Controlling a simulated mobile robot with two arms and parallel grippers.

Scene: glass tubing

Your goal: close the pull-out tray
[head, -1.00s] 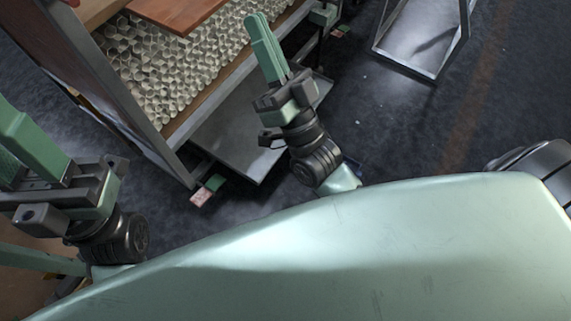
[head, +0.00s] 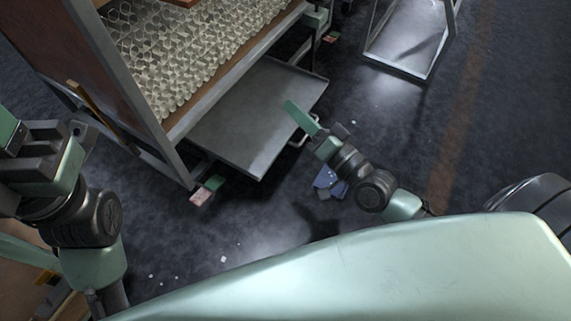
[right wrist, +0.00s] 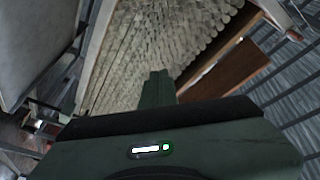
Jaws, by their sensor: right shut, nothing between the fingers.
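The pull-out tray (head: 235,135) is a flat grey metal tray, sticking out from under the tubing rack in the head view. Its pale handle (head: 303,132) is on the front edge. My right gripper (head: 290,106) is shut and empty; its fingertips overlap the tray's front edge near the handle, and I cannot tell if they touch. In the right wrist view its shut fingers (right wrist: 157,88) point toward the glass tubes. My left gripper (head: 12,132) is at the left edge, away from the tray; its fingers are partly cut off.
The rack (head: 115,85) holds many stacked glass tubes (head: 205,50) above the tray. A metal-framed stand (head: 400,62) is at the top right. A blue object (head: 328,183) lies below my right gripper.

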